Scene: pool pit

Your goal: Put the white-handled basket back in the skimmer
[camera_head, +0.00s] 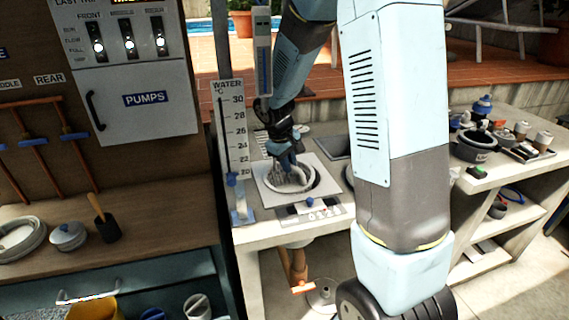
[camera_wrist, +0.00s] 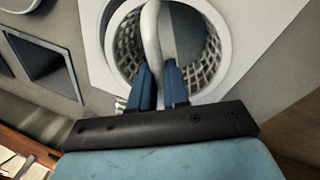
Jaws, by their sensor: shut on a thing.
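My gripper (camera_head: 288,163) is over the skimmer opening on the bench, pointing down. In the wrist view its two blue fingers (camera_wrist: 160,85) are shut on the white handle (camera_wrist: 151,35) of the basket. The basket (camera_wrist: 205,65) has a grey lattice wall and shows inside the round white rim of the skimmer (camera_wrist: 236,50). In the head view the basket (camera_head: 281,180) sits at the opening of the white square skimmer plate (camera_head: 264,196), partly hidden by my gripper. I cannot tell whether it is fully seated.
A water temperature scale (camera_head: 236,120) stands just left of the skimmer. A dark square opening (camera_head: 334,147) lies behind it to the right. A small panel with knobs (camera_head: 310,211) is in front. A black pot (camera_head: 476,147) and several small items crowd the right bench.

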